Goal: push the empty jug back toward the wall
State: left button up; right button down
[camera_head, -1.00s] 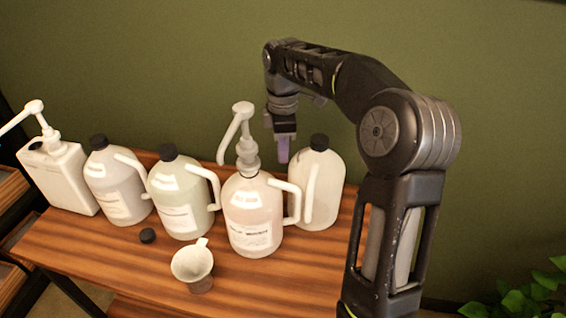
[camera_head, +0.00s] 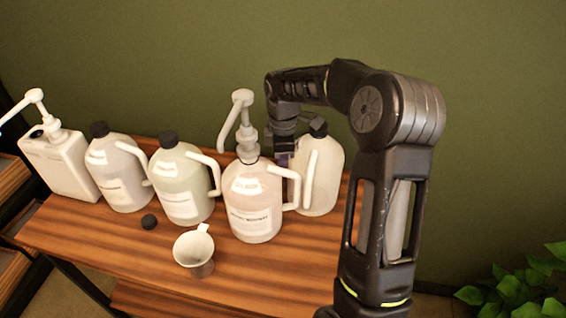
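A pale, translucent capped jug (camera_head: 325,178) stands at the right end of the row, near the back of the wooden table; it looks empty. My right gripper (camera_head: 284,158) reaches down at this jug's upper left, behind the pump jug's handle. Its fingertips are mostly hidden, so I cannot tell if they are open or touching the jug. A pinkish jug with a white pump (camera_head: 253,205) stands just in front and to the left, partly covering the capped jug. My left gripper is not in view.
Two capped jugs (camera_head: 118,175) (camera_head: 183,185) and a square pump bottle (camera_head: 62,165) stand to the left. A white measuring cup (camera_head: 194,252) and a loose black cap (camera_head: 149,222) are in front. The green wall (camera_head: 170,60) rises behind the wooden table (camera_head: 110,238).

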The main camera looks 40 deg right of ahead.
aim_at(313, 142)
jog(key=s+d, duration=0.4)
jog(key=d, duration=0.2)
jog(key=shift+s+d+r, duration=0.1)
notch_tip(313, 142, up, 8)
jog(key=shift+f+b, duration=0.15)
jog(key=shift+b, duration=0.4)
dwell(0.6)
